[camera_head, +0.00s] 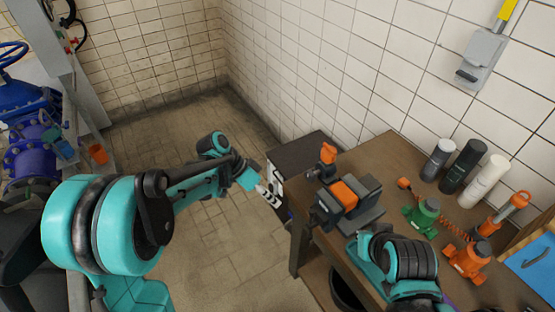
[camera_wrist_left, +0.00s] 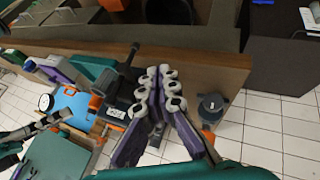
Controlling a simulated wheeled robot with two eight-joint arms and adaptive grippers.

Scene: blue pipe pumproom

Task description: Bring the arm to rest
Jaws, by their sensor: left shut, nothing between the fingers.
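My left arm comes in from the left in the head view and reaches over the floor. Its left gripper (camera_head: 268,194) is shut and empty, beside the dark cabinet and left of the workbench (camera_head: 385,160). In the left wrist view the purple fingers with white pads (camera_wrist_left: 159,74) lie close together with nothing held. A teal and black part of my right arm shows at the lower right over the bench; its gripper is not seen.
An orange and grey vise (camera_head: 347,196) stands on the bench's left edge. Green (camera_head: 424,212) and orange (camera_head: 468,262) tools and several bottles (camera_head: 463,166) stand farther right. A dark cabinet (camera_head: 300,154) is by the wall. Blue pipework (camera_head: 32,150) is at left. The middle floor is clear.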

